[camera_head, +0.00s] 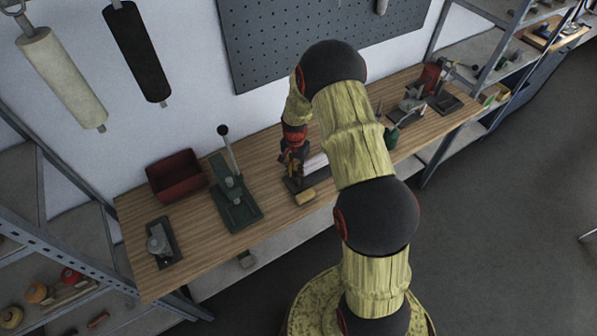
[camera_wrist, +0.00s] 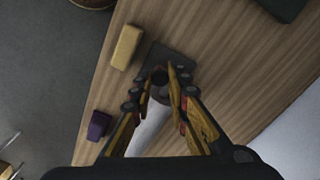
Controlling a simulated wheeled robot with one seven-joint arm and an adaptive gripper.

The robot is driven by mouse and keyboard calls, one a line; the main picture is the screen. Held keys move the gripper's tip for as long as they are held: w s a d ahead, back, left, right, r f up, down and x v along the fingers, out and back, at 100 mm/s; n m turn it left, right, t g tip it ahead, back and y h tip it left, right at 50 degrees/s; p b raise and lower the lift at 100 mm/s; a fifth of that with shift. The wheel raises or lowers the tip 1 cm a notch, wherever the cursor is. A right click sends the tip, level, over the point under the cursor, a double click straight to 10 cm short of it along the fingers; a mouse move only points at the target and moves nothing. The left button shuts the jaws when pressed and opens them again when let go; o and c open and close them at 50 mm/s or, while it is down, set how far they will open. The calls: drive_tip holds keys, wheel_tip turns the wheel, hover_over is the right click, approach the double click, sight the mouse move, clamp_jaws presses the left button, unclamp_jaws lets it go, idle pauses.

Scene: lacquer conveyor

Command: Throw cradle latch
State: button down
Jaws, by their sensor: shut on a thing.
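The cradle is a dark base (camera_head: 293,186) on the wooden workbench, partly hidden by my arm. Its dark plate (camera_wrist: 181,59) also shows in the wrist view. A pale cylinder (camera_wrist: 150,130) lies at the cradle and runs back beneath my gripper. My gripper (camera_wrist: 160,82) is down at the plate, with its fingers on both sides of a small dark round part (camera_wrist: 158,76) that looks like the latch knob. It is shut on this part. The fingers hide much of the latch. In the head view my gripper (camera_head: 292,158) is over the cradle's left end.
A yellow block (camera_head: 305,197) lies at the bench's front edge beside the cradle. A green lever press (camera_head: 236,205), a red bin (camera_head: 177,176) and a small grey fixture (camera_head: 161,243) stand to the left. More fixtures (camera_head: 412,108) stand right of my arm.

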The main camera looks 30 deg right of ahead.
drive_tip(key=w+a+m+b, duration=0.4)
drive_tip(key=a+m+b, duration=0.1)
drive_tip(key=m, duration=0.6)
drive_tip(key=shift+w+m+b, duration=0.3)
drive_tip(key=shift+w+m, duration=0.1)
drive_tip(key=shift+r, duration=0.1)
drive_tip(key=c, duration=1.8)
unclamp_jaws()
drive_tip(key=shift+o, duration=0.6)
wheel_tip(320, 180, up, 12)
